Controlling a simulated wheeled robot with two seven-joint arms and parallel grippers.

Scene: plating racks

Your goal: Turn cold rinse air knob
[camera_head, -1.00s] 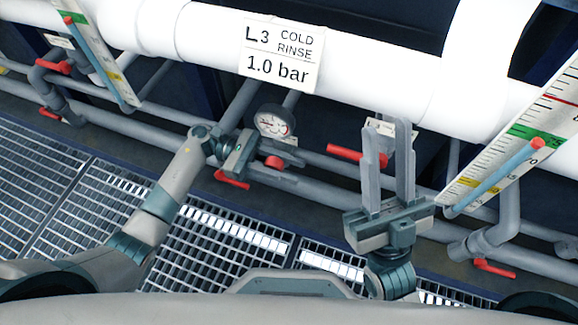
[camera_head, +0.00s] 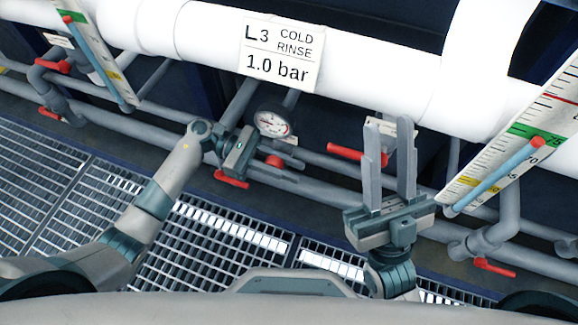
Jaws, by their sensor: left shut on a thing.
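The red cold rinse air knob (camera_head: 274,162) sits below a round pressure gauge (camera_head: 272,122), under the sign reading L3 COLD RINSE 1.0 bar (camera_head: 280,54). My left gripper (camera_head: 268,165) reaches in from the left and is shut on the knob, which its fingers partly hide. The gauge has a white face with a red part; its exact reading is too small to tell. My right gripper (camera_head: 390,165) is open and empty, fingers pointing up, to the right of the knob and in front of the pipes.
Red lever handles sit on the pipes, one below my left gripper (camera_head: 231,179) and one left of my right gripper (camera_head: 345,152). A sight-level scale (camera_head: 520,150) stands at right. A large white pipe (camera_head: 390,75) crosses above. Floor grating (camera_head: 60,190) lies at lower left.

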